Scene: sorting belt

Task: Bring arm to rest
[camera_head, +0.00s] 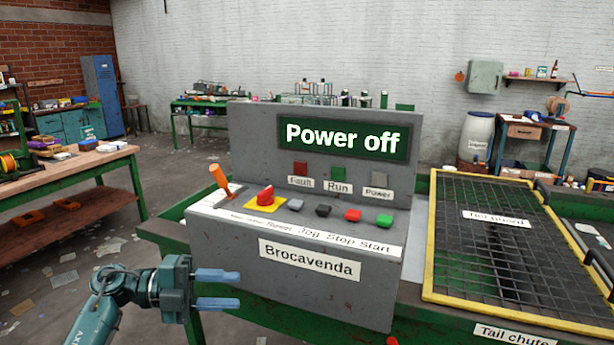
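My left gripper (217,289) is in the lower left of the head view, its two blue fingers apart with nothing between them. It is in front of the lower left part of the grey control console (300,258). I cannot tell whether the fingers touch the console. The console's display (343,137) reads "Power off". An orange-handled lever (219,178) tilts to the left on the console. My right gripper is not in view.
The console stands on a green bench (170,236). A yellow-framed mesh guard (500,243) lies to the right, with a "Tail chute" label (514,335) at its front. A wooden workbench (70,165) stands at the left. Open floor (60,285) lies between, with scattered paper.

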